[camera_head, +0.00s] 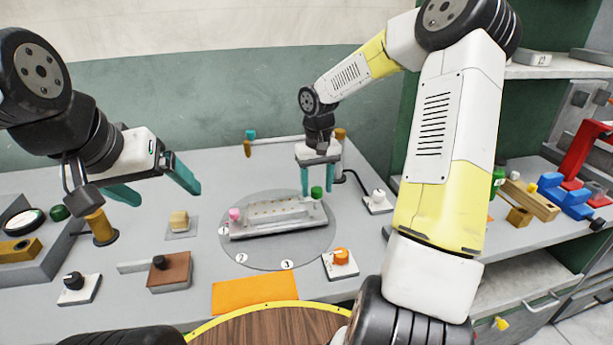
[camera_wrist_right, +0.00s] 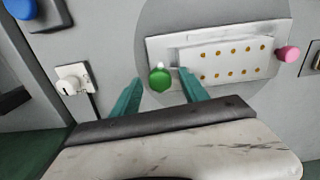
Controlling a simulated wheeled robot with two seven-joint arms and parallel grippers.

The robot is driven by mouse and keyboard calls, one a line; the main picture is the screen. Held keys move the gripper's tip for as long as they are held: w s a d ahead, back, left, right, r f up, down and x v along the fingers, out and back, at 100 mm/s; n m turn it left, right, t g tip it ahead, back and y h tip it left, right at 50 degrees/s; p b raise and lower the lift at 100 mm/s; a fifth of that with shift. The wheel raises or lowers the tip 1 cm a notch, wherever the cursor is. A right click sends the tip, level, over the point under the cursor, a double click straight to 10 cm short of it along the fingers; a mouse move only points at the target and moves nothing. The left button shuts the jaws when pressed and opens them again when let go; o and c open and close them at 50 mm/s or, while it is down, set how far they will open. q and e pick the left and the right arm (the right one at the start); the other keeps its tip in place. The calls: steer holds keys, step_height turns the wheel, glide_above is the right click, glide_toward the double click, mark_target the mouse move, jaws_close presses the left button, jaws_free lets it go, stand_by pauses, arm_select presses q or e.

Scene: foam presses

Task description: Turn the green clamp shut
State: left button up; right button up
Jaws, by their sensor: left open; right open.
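The green clamp (camera_head: 317,192) is a round green knob at the right end of a pale metal mould plate (camera_head: 279,228). In the right wrist view the green clamp (camera_wrist_right: 159,79) shows between and just beyond the fingertips of my open right gripper (camera_wrist_right: 158,82). In the head view my right gripper (camera_head: 319,190) points down over that end of the plate, its teal fingers apart. Whether they touch the knob I cannot tell. A pink clamp (camera_head: 235,214) sits at the plate's other end. My left gripper (camera_head: 160,193) is open and empty, raised at the left.
The plate lies on a round grey disc (camera_head: 312,247) with number marks. An orange knob (camera_head: 341,257) and a white-based switch (camera_head: 378,202) stand to its right. A brown block (camera_head: 172,272), a yellow block (camera_head: 179,221) and an orange mat (camera_head: 254,294) lie around it.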

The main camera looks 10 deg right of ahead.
mark_target(317, 188)
jaws_close()
steer(key=shift+n, duration=0.8)
jaws_free()
step_height(317, 188, up, 7)
steer(key=shift+r, duration=0.4)
